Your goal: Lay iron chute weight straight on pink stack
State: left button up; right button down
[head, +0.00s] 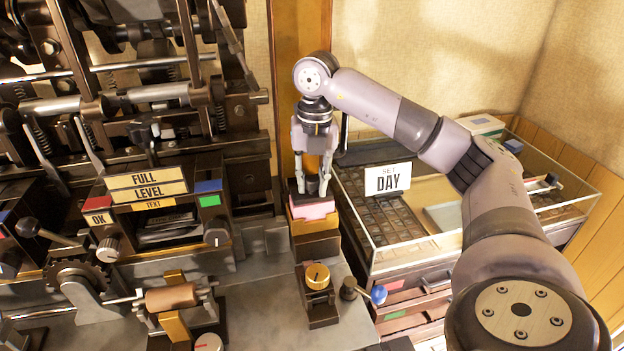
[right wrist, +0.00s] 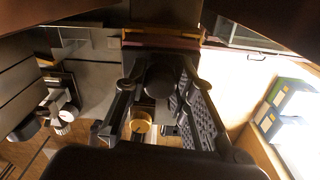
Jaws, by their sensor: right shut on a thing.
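The iron chute weight (head: 299,187) is a dark block with a knob-like top. My right gripper (head: 312,190) points down and is shut on it. The pink stack (head: 313,209) lies directly below, in a chute with a brass-coloured front. The weight is at the top of the stack and looks roughly in line with it; I cannot tell whether it bears fully on the stack. In the right wrist view the weight's dark knob (right wrist: 160,80) is between the two fingers. My left gripper is not in view.
A press with levers and a FULL LEVEL TEXT sign (head: 148,188) stands at the left. A brass knob (head: 317,276) and a blue-tipped lever (head: 377,294) sit in front of the chute. A glass case (head: 395,257) with a SET DAY card (head: 388,180) stands close at the right.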

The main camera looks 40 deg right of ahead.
aim_at(314, 177)
jog(key=c, duration=1.3)
grip_release()
notch_tip(314, 177, up, 12)
jog(key=shift+s+d+r, duration=0.1)
jog(key=shift+s+d, duration=0.05)
